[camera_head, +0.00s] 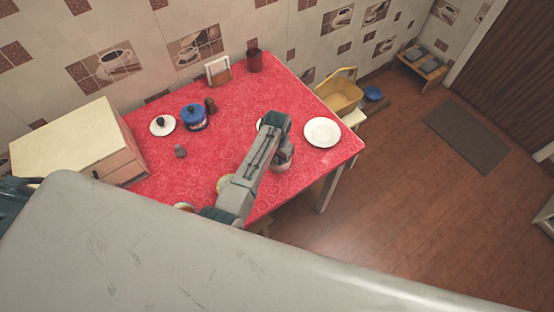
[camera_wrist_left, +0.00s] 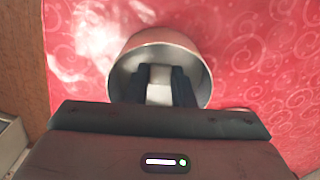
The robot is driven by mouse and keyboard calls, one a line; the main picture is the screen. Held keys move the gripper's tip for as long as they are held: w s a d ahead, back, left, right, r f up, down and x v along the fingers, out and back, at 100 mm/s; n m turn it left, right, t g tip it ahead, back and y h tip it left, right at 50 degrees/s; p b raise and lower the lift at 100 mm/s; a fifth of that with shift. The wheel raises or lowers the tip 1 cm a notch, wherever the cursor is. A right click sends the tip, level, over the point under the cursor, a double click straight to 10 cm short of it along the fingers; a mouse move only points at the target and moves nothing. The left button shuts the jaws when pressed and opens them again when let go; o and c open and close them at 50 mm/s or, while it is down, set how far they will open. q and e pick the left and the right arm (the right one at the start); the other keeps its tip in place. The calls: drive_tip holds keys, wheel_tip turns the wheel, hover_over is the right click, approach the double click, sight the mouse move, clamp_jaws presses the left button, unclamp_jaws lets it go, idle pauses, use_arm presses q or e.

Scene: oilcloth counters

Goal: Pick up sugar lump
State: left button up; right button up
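The sugar lump (camera_wrist_left: 160,94) is a small white block, seen in the left wrist view inside a round metallic-looking bowl (camera_wrist_left: 203,72). My left gripper (camera_wrist_left: 160,78) reaches down into the bowl, with one dark finger against each side of the lump and no clear gap. In the head view my left gripper (camera_head: 283,147) is over the bowl (camera_head: 281,166) near the front right of the red table (camera_head: 225,110). The lump is hidden there. Whether the lump touches the bowl's bottom I cannot tell. My right gripper is out of view.
A white plate (camera_head: 322,132) lies to the right of the bowl. A blue pot (camera_head: 194,117), a white dish (camera_head: 162,125) and a grey item (camera_head: 180,151) stand left. A bread box (camera_head: 85,145) fills the left end. The table between is partly clear.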

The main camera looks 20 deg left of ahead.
use_arm(q)
clamp_jaws()
